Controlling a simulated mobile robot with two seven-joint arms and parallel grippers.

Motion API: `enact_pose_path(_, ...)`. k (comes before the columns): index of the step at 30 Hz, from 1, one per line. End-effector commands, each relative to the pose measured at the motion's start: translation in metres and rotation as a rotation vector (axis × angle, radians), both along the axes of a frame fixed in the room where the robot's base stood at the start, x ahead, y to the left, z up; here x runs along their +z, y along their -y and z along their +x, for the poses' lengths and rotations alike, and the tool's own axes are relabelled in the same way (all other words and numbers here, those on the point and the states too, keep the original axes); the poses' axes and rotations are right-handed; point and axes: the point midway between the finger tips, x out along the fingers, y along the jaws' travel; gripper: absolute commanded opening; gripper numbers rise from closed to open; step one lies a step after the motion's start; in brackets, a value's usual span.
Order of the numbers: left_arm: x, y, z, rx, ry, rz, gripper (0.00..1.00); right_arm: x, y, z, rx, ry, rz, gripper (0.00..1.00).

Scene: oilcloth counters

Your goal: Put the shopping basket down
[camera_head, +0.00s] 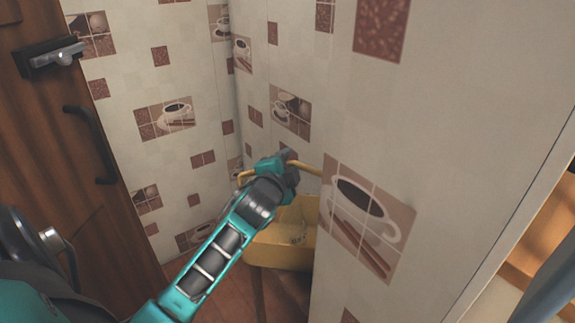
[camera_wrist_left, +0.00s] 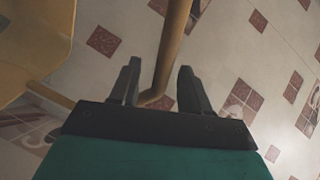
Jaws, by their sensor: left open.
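The yellow shopping basket (camera_head: 283,246) is low in the corner, partly hidden behind my left arm and the wall edge at its right. Its handle (camera_head: 307,168) arches up past my left gripper (camera_head: 287,157). In the left wrist view the two fingers of my left gripper (camera_wrist_left: 159,75) stand apart, with the handle bar (camera_wrist_left: 172,50) between them and clear space on both sides. The basket's body (camera_wrist_left: 28,40) shows there at the upper left. I cannot tell whether the basket's underside touches the floor. My right gripper is not in view.
Walls with coffee-cup tiles (camera_head: 165,118) meet close behind the basket. A wall edge (camera_head: 345,130) stands close at its right. A brown wooden door (camera_head: 60,150) with a dark handle is at the left. A little reddish floor (camera_head: 285,295) shows below.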

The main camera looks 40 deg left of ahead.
Motion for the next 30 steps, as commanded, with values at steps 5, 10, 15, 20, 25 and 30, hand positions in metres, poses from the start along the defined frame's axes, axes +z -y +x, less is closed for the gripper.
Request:
enact_pose_path(5,0.004,0.001,-0.001,0.000,0.000,0.000,0.47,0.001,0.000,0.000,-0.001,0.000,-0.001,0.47)
enact_pose_path(10,0.007,0.009,-0.023,-0.001,-0.003,-0.001,0.47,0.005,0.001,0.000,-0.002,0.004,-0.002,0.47)
enact_pose_path(15,0.014,0.021,-0.057,-0.001,-0.003,-0.001,0.47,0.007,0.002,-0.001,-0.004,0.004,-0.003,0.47)
enact_pose_path(20,0.019,0.031,-0.085,0.000,-0.003,-0.002,0.47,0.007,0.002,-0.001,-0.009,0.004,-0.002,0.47)
enact_pose_path(25,0.023,0.038,-0.103,0.001,-0.001,-0.001,0.47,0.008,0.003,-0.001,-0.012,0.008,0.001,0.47)
enact_pose_path(30,0.025,0.040,-0.111,0.000,0.000,-0.001,0.47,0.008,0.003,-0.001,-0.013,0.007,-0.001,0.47)
